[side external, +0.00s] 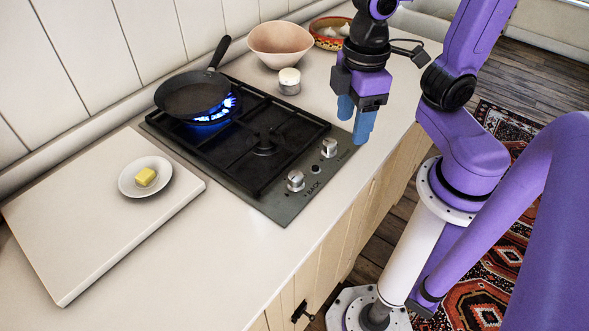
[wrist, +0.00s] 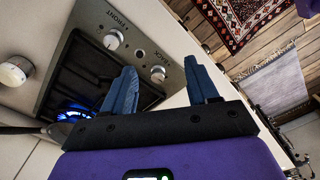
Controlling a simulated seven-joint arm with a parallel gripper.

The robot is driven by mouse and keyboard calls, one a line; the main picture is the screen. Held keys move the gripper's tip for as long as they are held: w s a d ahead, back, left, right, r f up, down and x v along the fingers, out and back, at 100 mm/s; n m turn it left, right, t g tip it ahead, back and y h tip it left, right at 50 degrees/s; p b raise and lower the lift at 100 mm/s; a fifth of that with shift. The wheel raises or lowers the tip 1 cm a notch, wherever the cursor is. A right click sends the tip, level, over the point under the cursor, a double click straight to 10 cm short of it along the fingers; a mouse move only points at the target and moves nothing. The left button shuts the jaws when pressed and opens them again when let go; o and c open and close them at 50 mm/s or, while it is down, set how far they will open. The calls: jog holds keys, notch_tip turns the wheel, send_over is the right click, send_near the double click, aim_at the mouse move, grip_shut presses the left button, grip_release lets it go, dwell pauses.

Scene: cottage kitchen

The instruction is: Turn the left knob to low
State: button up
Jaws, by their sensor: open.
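The hob (side external: 262,190) has two silver knobs on its front edge. The left knob (side external: 295,180) stands beside the word BACK; in the wrist view this knob (wrist: 158,74) shows between my fingers. The right knob (side external: 328,147) is farther along the edge; in the wrist view this knob (wrist: 113,39) is beside the word FRONT. The exact setting of either knob is too small to tell. My gripper (side external: 354,122) is open and empty, fingers down, above the counter edge to the right of both knobs, touching neither. Blue flame (side external: 215,112) burns under the black pan.
The black pan (side external: 190,98) sits on the back burner, handle toward the back. A white jar (side external: 289,82), a pink bowl (side external: 280,42) and a patterned bowl (side external: 330,35) stand beyond the hob. A board (side external: 85,235) with butter on a saucer (side external: 128,180) lies left.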

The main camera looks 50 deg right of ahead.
aim_at(294, 176)
jog(key=w+a+r+m, duration=0.4)
jog(key=w+a, duration=0.3)
jog(key=w, duration=0.1)
jog(key=f, duration=1.7)
jog(key=shift+s+d, duration=0.15)
jog(key=shift+s, duration=0.05)
jog(key=c, duration=1)
